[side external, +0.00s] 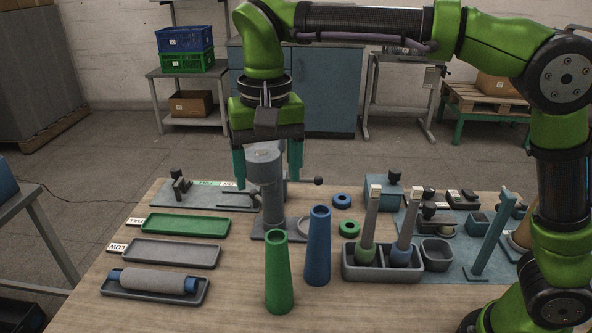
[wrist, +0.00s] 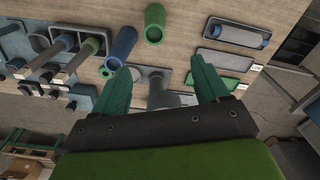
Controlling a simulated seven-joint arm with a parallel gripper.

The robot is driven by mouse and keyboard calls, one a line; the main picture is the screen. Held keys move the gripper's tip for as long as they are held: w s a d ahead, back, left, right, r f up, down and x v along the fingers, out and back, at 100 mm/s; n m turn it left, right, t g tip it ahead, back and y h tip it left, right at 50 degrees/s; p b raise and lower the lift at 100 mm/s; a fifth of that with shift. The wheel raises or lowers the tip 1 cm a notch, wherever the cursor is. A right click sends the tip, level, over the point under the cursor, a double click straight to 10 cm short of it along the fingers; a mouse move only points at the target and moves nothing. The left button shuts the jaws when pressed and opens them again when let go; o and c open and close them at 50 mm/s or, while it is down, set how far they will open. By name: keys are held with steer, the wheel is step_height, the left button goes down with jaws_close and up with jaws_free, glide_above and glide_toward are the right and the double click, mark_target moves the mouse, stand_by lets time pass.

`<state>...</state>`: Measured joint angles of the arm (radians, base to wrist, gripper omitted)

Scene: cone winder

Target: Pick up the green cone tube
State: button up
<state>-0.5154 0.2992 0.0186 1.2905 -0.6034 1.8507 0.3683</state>
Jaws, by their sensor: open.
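The green cone tube (side external: 278,272) stands upright on the wooden table near the front middle, narrow end up. A blue cone tube (side external: 317,246) stands upright just to its right, a small gap apart. In the wrist view the green cone tube (wrist: 154,24) is at the top middle, with the blue cone tube (wrist: 123,44) to its left. My gripper (side external: 268,165) is open and empty, high above the back of the table, behind and above the green tube. Its two teal fingers (wrist: 162,84) are spread wide in the wrist view, with a grey post between and beyond them.
The grey post (side external: 268,190) stands on a plate behind the tubes. Green (side external: 186,223) and grey (side external: 170,253) trays lie left; a dark tray (side external: 152,296) holds a grey-wrapped blue tube. A grey holder (side external: 381,270) with two brushes stands right.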

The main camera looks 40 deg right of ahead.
mark_target(275, 236)
steer(key=shift+m, duration=0.3)
steer(key=f, duration=1.1)
steer(key=shift+s+d+f, duration=0.15)
steer(key=shift+s, duration=0.15)
steer(key=shift+w+d+f, duration=0.1)
steer(key=shift+f, duration=1.25)
steer(key=shift+w+d+f, duration=0.1)
steer(key=shift+f, duration=1.25)
steer(key=shift+c, duration=0.3)
steer(key=c, duration=1)
